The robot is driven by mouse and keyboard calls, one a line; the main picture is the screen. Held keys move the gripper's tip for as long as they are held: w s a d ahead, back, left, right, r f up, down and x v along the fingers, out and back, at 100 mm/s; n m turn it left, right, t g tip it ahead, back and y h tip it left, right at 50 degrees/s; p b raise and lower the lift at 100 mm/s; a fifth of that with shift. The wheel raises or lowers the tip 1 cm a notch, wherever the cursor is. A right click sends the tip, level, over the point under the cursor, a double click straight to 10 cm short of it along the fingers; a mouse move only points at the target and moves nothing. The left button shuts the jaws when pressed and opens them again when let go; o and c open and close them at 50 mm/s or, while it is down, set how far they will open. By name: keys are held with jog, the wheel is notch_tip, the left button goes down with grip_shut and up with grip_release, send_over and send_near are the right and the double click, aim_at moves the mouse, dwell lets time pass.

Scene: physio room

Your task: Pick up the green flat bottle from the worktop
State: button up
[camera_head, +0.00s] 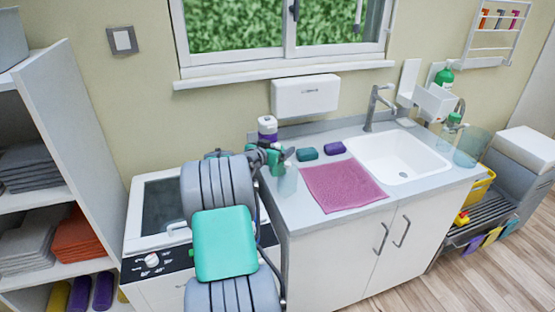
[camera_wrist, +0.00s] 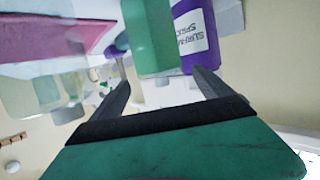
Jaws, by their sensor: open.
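In the wrist view, the green flat bottle (camera_wrist: 150,35) stands just beyond my gripper (camera_wrist: 160,80), in line with the gap between its two dark fingers. The fingers are apart and nothing is clamped between them. In the head view, my gripper (camera_head: 284,156) is over the left end of the worktop (camera_head: 305,212). The green bottle is hard to tell from my green gripper there. A purple bottle with a white label (camera_wrist: 195,38) stands close beside the green bottle in the wrist view; it also shows behind my gripper in the head view (camera_head: 267,128).
A teal block (camera_head: 307,154), a purple block (camera_head: 335,147) and a pink cloth (camera_head: 343,185) lie to the right, before the sink (camera_head: 395,155). A white dispenser (camera_head: 305,96) hangs on the wall behind.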

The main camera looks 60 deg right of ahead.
jog(key=shift+r, duration=0.15)
grip_shut()
dwell(0.9)
